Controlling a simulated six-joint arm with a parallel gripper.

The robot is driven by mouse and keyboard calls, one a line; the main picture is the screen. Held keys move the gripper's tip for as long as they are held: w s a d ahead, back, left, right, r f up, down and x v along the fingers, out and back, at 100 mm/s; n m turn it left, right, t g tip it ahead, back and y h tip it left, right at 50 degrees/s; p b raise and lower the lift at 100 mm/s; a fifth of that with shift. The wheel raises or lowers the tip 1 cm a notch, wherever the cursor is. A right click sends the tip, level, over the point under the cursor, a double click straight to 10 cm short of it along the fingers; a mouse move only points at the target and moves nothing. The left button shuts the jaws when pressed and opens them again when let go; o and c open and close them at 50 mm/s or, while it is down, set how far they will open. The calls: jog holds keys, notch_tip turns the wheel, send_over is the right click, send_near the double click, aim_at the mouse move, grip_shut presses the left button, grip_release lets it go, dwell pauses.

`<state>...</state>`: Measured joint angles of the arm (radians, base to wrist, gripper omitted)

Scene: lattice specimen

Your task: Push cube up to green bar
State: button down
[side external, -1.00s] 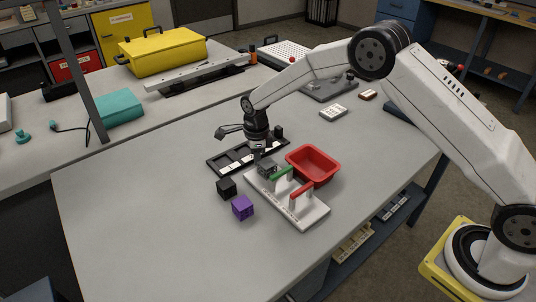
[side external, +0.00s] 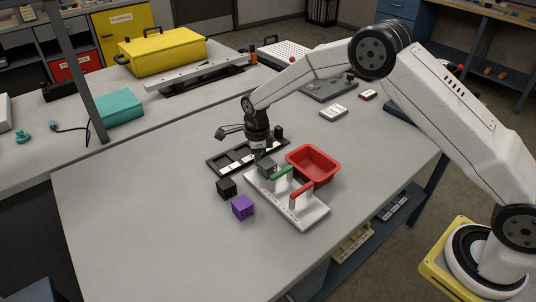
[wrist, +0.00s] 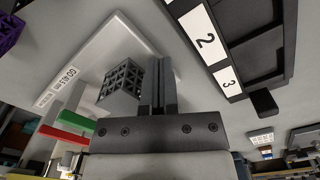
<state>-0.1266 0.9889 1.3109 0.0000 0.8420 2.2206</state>
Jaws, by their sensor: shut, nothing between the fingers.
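A dark grey lattice cube (side external: 267,169) sits on the white board (side external: 312,218), near its far end. It also shows in the wrist view (wrist: 121,82). A green bar (side external: 282,173) stands raised across the board just to the right of the cube, and it is seen in the wrist view (wrist: 77,121) too. My gripper (side external: 258,155) is shut and empty, pointing down at the cube's side away from the green bar. In the wrist view its fingers (wrist: 160,84) are right beside the cube; contact cannot be told for sure. Any gap from cube to bar is hard to judge.
A red bar (side external: 302,189) stands farther along the board. A red bin (side external: 313,165) is close behind it. A black numbered tray (side external: 226,160) lies behind my gripper. A black cube (side external: 227,188) and a purple cube (side external: 242,207) sit left of the board. The front left table is clear.

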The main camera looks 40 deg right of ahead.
aim_at(264, 160)
jog(key=shift+s, duration=2.1)
dwell(3.0)
jog(key=shift+w, duration=0.35)
jog(key=shift+w, duration=0.25)
jog(key=shift+r, duration=0.15)
jog(key=shift+r, duration=3.35)
